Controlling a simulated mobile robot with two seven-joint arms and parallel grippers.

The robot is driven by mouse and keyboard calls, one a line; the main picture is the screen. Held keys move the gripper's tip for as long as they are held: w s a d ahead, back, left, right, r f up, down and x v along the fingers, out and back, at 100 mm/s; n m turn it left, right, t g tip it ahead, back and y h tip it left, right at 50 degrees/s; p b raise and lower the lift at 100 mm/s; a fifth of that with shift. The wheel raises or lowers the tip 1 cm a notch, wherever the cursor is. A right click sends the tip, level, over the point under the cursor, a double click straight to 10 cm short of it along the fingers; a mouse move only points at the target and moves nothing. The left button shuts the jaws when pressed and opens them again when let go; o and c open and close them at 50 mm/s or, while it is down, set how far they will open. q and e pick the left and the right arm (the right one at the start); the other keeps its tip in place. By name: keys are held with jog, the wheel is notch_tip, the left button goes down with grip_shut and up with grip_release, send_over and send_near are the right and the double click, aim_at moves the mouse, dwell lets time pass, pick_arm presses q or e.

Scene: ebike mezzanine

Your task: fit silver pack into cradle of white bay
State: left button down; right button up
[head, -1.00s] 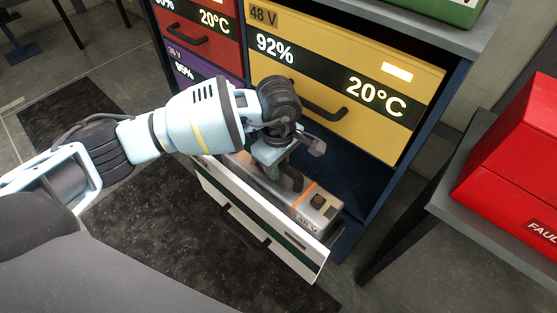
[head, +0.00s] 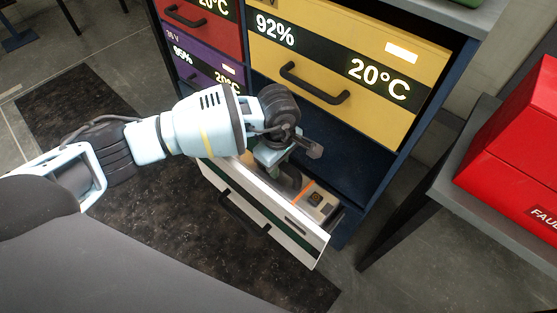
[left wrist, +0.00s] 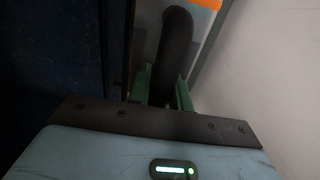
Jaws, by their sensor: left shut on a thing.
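The silver pack (head: 320,203) has an orange stripe and a dark handle, and sits low inside the open white bay (head: 262,212), behind its white front. My left gripper (head: 277,168) reaches down into the bay and is shut on the pack's handle. In the left wrist view the dark handle (left wrist: 176,50) stands between the green fingers (left wrist: 164,92), with the orange stripe at the top right. The cradle under the pack is hidden, so I cannot tell whether the pack is fully seated. My right gripper is not in view.
A yellow 48 V drawer (head: 340,70) is closed above the open bay. Red (head: 205,22) and purple (head: 205,68) drawers are at the left. A red box (head: 515,150) stands on a grey table at the right. A dark mat (head: 150,220) covers the floor in front.

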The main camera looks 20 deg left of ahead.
pick_arm(q)
jog(key=shift+w+r, duration=0.2)
jog(key=shift+r, duration=0.1)
jog(key=c, duration=1.7)
grip_release()
jog(key=shift+s+f, duration=0.2)
jog(key=shift+f, duration=0.15)
jog(key=o, duration=0.4)
notch_tip(320, 180, up, 11)
jog(key=shift+r+p, duration=0.1)
jog(key=shift+p, duration=0.6)
jog(key=shift+r, duration=0.55)
